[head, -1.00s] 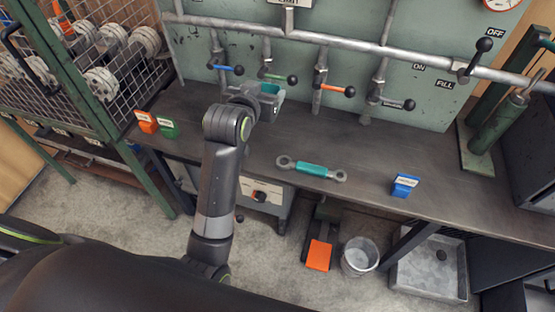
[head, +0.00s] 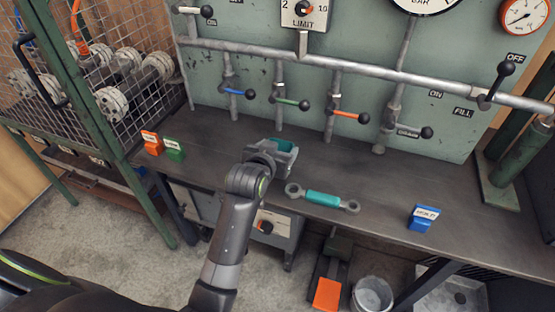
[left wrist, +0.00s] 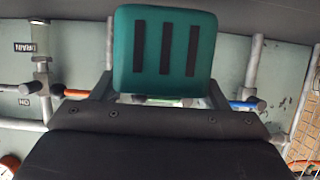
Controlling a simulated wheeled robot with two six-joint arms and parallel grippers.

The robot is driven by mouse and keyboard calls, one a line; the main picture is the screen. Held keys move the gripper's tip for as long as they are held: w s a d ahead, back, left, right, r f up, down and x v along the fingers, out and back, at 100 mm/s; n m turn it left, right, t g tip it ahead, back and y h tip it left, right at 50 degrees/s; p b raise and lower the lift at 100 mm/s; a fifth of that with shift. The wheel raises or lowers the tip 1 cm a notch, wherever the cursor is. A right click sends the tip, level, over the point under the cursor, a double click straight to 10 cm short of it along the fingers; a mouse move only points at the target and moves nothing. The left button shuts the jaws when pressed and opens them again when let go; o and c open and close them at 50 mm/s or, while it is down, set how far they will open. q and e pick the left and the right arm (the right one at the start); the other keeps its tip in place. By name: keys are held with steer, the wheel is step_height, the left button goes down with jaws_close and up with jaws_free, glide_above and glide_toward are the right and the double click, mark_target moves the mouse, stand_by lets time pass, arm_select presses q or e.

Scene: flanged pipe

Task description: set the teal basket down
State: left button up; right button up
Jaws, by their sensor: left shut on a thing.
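My left gripper (head: 280,158) is shut on the teal basket (head: 284,144) above or at the bench top, in front of the pipe panel. In the head view my gripper and wrist cover most of the basket, and only a little teal shows. In the left wrist view the basket (left wrist: 165,52) fills the upper middle, a teal face with three dark slots, between the fingers. I cannot tell whether its bottom touches the bench (head: 395,185). My right gripper is not in view.
A teal-handled link (head: 323,198) lies just right of my left gripper. A blue tag block (head: 424,218) stands further right; orange (head: 152,142) and green (head: 174,149) blocks stand left. Valve levers (head: 349,115) stick out from the panel behind. Bare bench lies between.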

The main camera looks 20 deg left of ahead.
arm_select(q)
steer(key=shift+f+b, duration=0.35)
steer(key=shift+f, duration=1.2)
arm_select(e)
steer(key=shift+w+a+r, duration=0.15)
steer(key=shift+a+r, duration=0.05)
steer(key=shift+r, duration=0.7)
arm_select(q)
steer(key=shift+f, duration=0.1)
steer(key=o, duration=1)
